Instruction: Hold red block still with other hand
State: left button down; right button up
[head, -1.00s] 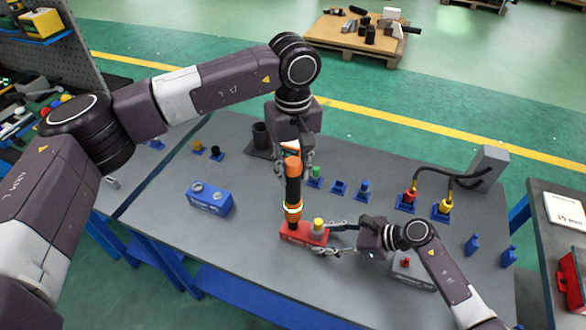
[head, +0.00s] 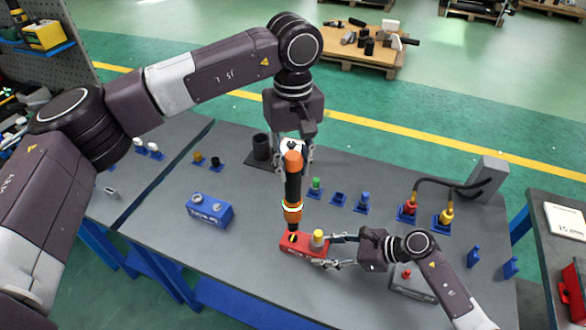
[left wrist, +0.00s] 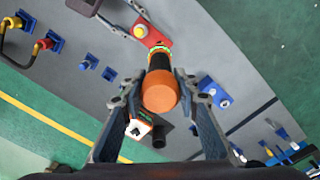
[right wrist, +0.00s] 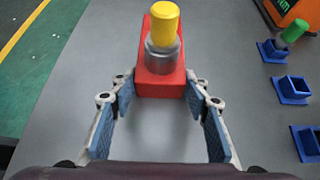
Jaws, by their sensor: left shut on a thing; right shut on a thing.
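The red block (head: 297,243) sits on the grey table, with a yellow-topped metal cylinder (head: 318,238) standing on its right part. My right gripper (head: 335,252) is shut on the block's right end, one finger along each side. The right wrist view shows the block (right wrist: 160,84) between the fingertips and the yellow cap (right wrist: 165,24). My left gripper (head: 293,165) is shut on an upright orange-and-black tool (head: 293,187). The tool's lower end is just above the block's left part, where a dark spot with yellow shows.
A blue block (head: 210,209) stands to the left. Several small blue holders line the table behind, one with a green peg (head: 315,186). A dark cup (head: 261,146) stands at the back. A grey box (head: 413,282) is near my right arm. Cabled red and yellow plugs are at right.

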pick_arm(q)
jog(key=shift+r, duration=0.15)
pick_arm(e)
jog(key=o, duration=1.5)
jog(key=shift+c, duration=0.2)
jog(key=v, duration=1.2)
jog(key=shift+s, duration=0.15)
